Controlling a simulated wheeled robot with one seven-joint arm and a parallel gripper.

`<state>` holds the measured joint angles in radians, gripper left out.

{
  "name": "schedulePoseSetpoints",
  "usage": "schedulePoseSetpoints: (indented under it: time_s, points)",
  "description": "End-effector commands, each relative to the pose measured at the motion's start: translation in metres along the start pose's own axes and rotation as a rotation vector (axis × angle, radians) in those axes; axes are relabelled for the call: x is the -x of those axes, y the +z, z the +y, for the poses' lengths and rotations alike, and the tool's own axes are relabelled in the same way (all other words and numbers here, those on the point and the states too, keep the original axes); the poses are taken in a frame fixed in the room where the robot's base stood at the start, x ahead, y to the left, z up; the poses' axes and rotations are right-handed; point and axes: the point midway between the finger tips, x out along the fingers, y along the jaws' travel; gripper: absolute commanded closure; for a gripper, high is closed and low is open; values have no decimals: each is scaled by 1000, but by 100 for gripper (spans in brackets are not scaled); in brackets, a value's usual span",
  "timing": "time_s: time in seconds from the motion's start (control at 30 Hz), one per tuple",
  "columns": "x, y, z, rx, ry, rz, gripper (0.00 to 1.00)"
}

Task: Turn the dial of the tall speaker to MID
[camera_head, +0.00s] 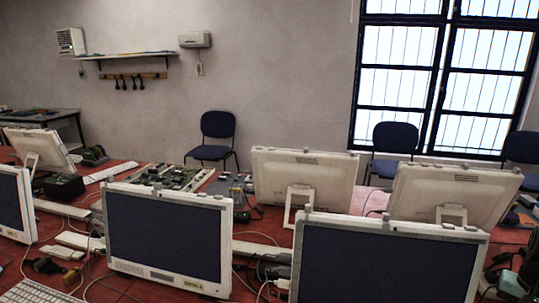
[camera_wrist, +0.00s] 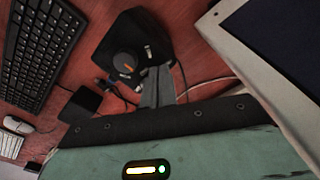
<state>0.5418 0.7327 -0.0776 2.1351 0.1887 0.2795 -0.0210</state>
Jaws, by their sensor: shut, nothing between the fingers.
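In the wrist view a black speaker-like box (camera_wrist: 155,25) stands on the red desk. On its face is a round dark dial (camera_wrist: 122,61) with a small orange mark, and small pale lettering sits beside it. The lettering is too small to read, so I cannot tell the dial's setting. My gripper (camera_wrist: 158,72) is shut and empty. Its grey fingers overlap the lower right edge of the box in the picture, right of and below the dial. I cannot tell whether they touch it. I cannot make out the speaker in the head view.
A black keyboard (camera_wrist: 38,50) and a dark flat pad (camera_wrist: 80,104) lie left of the box in the wrist view. A white monitor (camera_wrist: 262,72) stands close on the right. Cables run around the box. Several monitors (camera_head: 168,235) crowd the desk in the head view.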

Motion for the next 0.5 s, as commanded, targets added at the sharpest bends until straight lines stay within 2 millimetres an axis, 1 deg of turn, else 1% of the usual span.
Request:
schedulePoseSetpoints:
  time_s: [0.17,0.5]
  points:
    - [3,0,0,0,0,0,100]
    - [22,1,-1,1,0,-1,100]
